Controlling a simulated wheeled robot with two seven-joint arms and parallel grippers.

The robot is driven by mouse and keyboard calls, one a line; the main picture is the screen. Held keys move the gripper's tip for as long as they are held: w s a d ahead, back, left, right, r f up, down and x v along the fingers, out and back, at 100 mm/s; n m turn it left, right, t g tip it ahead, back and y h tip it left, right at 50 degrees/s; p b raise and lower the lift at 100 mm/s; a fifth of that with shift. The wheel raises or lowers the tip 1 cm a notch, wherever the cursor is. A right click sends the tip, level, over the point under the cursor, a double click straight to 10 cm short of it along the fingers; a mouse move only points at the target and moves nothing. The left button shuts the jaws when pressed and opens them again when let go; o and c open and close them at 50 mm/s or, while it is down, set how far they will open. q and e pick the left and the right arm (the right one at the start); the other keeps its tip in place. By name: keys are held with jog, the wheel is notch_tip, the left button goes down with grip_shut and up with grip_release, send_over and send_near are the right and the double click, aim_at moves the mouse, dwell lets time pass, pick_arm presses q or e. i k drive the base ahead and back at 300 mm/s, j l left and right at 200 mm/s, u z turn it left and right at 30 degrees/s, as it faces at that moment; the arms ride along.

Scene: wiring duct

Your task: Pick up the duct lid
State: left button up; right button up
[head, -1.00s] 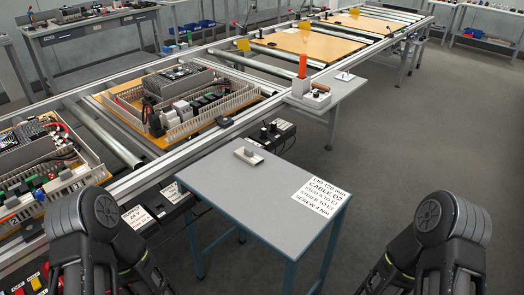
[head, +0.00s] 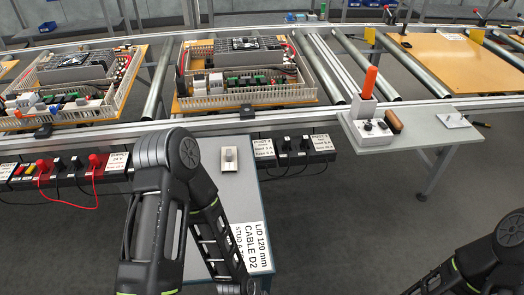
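A small pale grey piece with a light block on it, seemingly the duct lid (head: 229,166), lies near the far end of the grey side table (head: 240,190). My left arm stands in front of the table's left part and hides much of its near half. The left gripper's fingertips do not show; the arm runs down out of the bottom edge. My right arm shows only at the lower right corner, well away from the table, and its gripper is out of view.
A printed card (head: 254,246) lies on the side table. Behind it run a conveyor with a wired duct panel (head: 305,92) and a row of power boxes (head: 310,146). A white shelf (head: 420,138) carries an orange-topped holder (head: 368,95). The floor to the right is clear.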

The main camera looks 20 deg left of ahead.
aim_at(228, 154)
jog(key=k+l+u, duration=0.1)
jog(key=l+u, duration=0.15)
jog(key=l, duration=1.3)
